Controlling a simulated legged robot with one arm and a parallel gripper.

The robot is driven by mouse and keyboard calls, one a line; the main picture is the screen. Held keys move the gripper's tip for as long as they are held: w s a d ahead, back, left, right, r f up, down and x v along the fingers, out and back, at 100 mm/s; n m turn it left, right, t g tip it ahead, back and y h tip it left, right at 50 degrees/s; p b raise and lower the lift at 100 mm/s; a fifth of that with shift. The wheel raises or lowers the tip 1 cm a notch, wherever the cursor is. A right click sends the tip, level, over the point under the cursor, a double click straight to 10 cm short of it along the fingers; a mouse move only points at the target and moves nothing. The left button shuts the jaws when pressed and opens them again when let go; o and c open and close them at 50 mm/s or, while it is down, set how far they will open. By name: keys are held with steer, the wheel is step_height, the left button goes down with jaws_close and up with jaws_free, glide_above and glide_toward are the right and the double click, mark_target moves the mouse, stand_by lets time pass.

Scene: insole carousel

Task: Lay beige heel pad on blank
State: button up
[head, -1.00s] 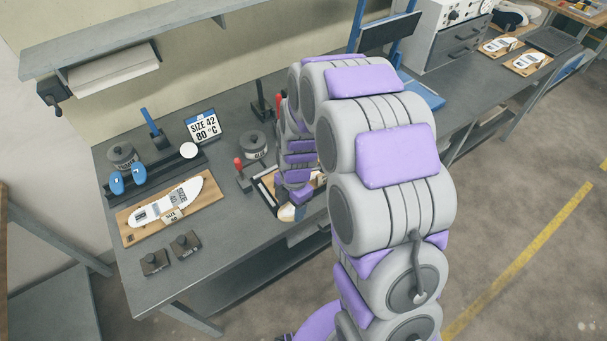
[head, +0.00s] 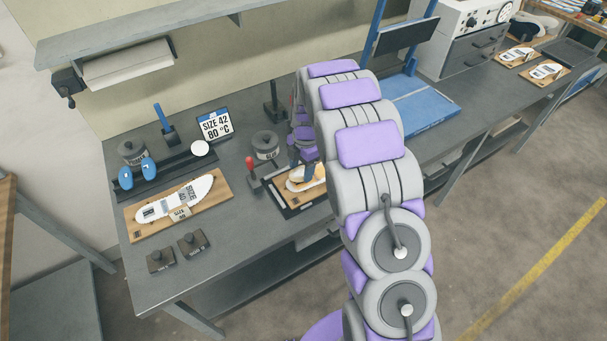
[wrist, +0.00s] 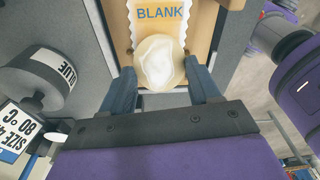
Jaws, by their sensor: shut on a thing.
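My gripper (wrist: 163,88) has its blue-grey fingers on either side of the beige heel pad (wrist: 160,62), a rounded cream piece with a pale, uneven top. The white blank (wrist: 160,28), with a blue BLANK label, lies on a wooden board (wrist: 203,25). The pad overlaps the blank's near end in the wrist view; whether they touch I cannot tell. In the head view the blank (head: 297,186) shows partly on its board, and my gripper (head: 307,166) is above it, partly hidden by my arm. The pad is not clear there.
A red-handled clamp (head: 251,172) and a grey GLUE tin (head: 265,143) stand close to the left of the board. Further left are a SIZE 42 sign (head: 215,125), a second board (head: 214,197) with a white insole, and two dark blocks (head: 193,242). The front bench edge is clear.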

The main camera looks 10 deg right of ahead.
mark_target(302, 173)
steer(key=shift+w+a, duration=0.1)
steer(key=shift+a, duration=0.35)
steer(key=shift+a+f, duration=0.25)
steer(key=shift+f, duration=0.1)
steer(key=d+f, duration=0.1)
steer(key=f+b, duration=0.1)
steer(key=f, duration=0.1)
steer(key=shift+d, duration=0.35)
steer(key=shift+d+r, duration=0.15)
steer(key=shift+d, duration=0.3)
steer(key=shift+a, duration=0.4)
steer(key=o, duration=0.7)
steer(key=shift+a+f, duration=0.2)
steer(key=shift+a, duration=0.35)
steer(key=shift+o, duration=1.4)
steer(key=shift+d, duration=0.1)
steer(key=shift+s+d, duration=0.2)
steer(key=shift+d, duration=0.1)
